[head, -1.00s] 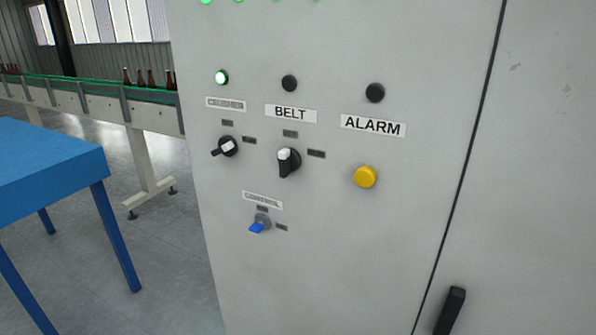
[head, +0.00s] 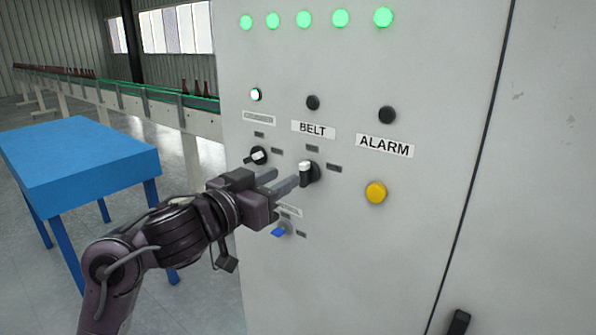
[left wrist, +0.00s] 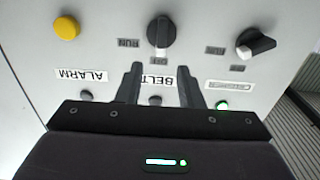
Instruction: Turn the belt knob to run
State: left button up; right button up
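The belt knob (head: 308,173) is a black rotary switch with a white mark, on the grey cabinet under the BELT label (head: 313,130). It also shows in the left wrist view (left wrist: 161,32), which sees the panel upside down. There its white-marked end points to the OFF plate (left wrist: 160,61); the RUN plate (left wrist: 128,43) is to one side. My left gripper (head: 282,179) is open and empty in front of the panel. In the left wrist view its two fingers (left wrist: 160,72) stand apart, with the knob beyond their tips. The right gripper is out of view.
Another black knob (head: 259,155), a blue-handled key switch (head: 280,231) and a yellow alarm button (head: 376,192) surround the belt knob. The lamp above BELT (head: 313,102) is dark. A blue table (head: 80,155) and a bottle conveyor stand at the left.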

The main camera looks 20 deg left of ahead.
aim_at(301, 168)
pick_arm(q)
jog(key=x, duration=0.5)
jog(key=shift+w+d, duration=0.1)
jog(key=shift+w, duration=0.25)
grip_shut()
